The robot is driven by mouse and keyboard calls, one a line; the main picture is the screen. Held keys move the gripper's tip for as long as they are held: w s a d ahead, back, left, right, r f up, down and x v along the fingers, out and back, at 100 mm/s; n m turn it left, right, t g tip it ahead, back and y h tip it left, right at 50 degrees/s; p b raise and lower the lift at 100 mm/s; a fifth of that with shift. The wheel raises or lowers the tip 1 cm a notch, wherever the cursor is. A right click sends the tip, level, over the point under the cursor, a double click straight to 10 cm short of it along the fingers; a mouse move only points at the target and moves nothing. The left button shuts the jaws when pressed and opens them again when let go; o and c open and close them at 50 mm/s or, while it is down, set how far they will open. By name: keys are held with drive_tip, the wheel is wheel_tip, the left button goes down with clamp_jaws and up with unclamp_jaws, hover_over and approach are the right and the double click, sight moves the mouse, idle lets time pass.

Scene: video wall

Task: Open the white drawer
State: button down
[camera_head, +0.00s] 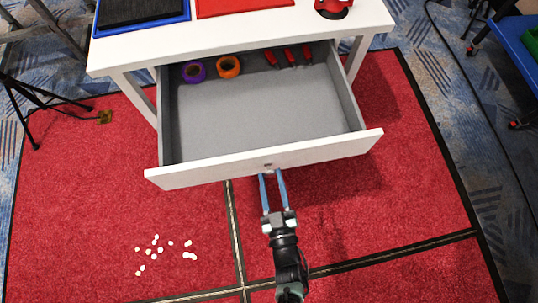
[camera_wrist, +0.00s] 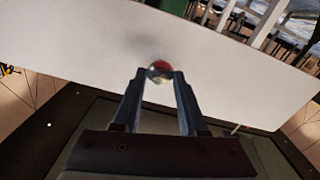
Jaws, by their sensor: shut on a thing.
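The white drawer (camera_head: 330,149) is pulled far out of the white table (camera_head: 250,36). Its grey inside (camera_head: 255,110) shows in the head view. My gripper (camera_head: 270,176) is at the middle of the drawer front, its two blue fingers shut on the round knob. In the wrist view the shiny knob (camera_wrist: 159,70) sits between the fingertips (camera_wrist: 159,76), against the white drawer front (camera_wrist: 80,45).
In the drawer lie a purple tape roll (camera_head: 194,71), an orange tape roll (camera_head: 228,67) and red-handled tools (camera_head: 290,57). White bits (camera_head: 155,245) lie on the red carpet (camera_head: 80,200). A tripod (camera_head: 35,100) stands at left, a blue table (camera_head: 515,45) at right.

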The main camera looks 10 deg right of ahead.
drive_tip(key=shift+s, duration=0.3)
drive_tip(key=shift+c, duration=2.2)
unclamp_jaws()
drive_tip(key=s, duration=1.3)
drive_tip(key=shift+w, duration=0.1)
